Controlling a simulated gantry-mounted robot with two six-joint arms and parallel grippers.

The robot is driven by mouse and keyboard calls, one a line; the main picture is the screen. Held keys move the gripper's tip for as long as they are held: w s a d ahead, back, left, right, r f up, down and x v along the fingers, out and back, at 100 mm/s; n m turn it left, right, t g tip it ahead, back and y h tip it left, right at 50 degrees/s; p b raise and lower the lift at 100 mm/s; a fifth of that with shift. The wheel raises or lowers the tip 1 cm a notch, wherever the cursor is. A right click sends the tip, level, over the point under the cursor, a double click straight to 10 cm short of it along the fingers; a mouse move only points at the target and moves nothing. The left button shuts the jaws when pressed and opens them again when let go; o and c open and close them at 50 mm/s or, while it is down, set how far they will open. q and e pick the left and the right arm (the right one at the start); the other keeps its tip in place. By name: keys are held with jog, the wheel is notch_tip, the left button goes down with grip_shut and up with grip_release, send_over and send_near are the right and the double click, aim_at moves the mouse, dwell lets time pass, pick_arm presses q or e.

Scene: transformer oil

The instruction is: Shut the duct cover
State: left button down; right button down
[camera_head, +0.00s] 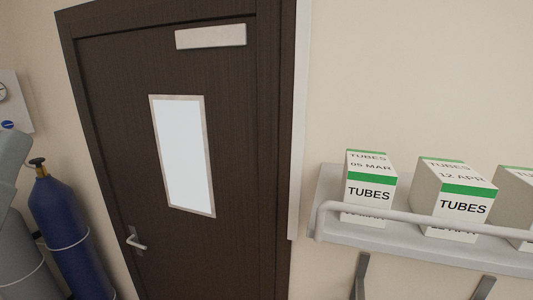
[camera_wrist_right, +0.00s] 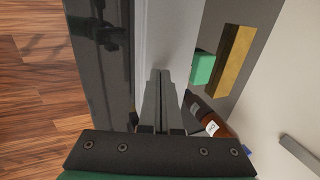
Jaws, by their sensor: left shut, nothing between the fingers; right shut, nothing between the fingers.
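I cannot pick out the duct cover in either view. My right gripper (camera_wrist_right: 160,75) shows in the right wrist view with its two grey fingers pressed together and nothing between them. The fingers point at or over a pale flat surface (camera_wrist_right: 168,30). A glossy dark panel (camera_wrist_right: 98,60) stands just left of them. I cannot tell whether the fingers touch either one. No fingers of my left gripper can be made out in the head view.
The head view shows a dark closed door (camera_head: 115,110), a blue gas cylinder (camera_head: 65,220) and a wall shelf (camera_head: 400,240) with several tubes boxes (camera_head: 370,190). The right wrist view shows a green block (camera_wrist_right: 203,68), a yellow bar (camera_wrist_right: 236,60) and a brown bottle (camera_wrist_right: 212,124) to the right.

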jog(key=shift+s+f, duration=0.1)
jog(key=shift+f, duration=0.1)
dwell(0.3)
notch_tip(320, 180, up, 6)
jog(key=p, duration=0.5)
jog(key=shift+r+p, duration=0.1)
jog(key=shift+p, duration=0.3)
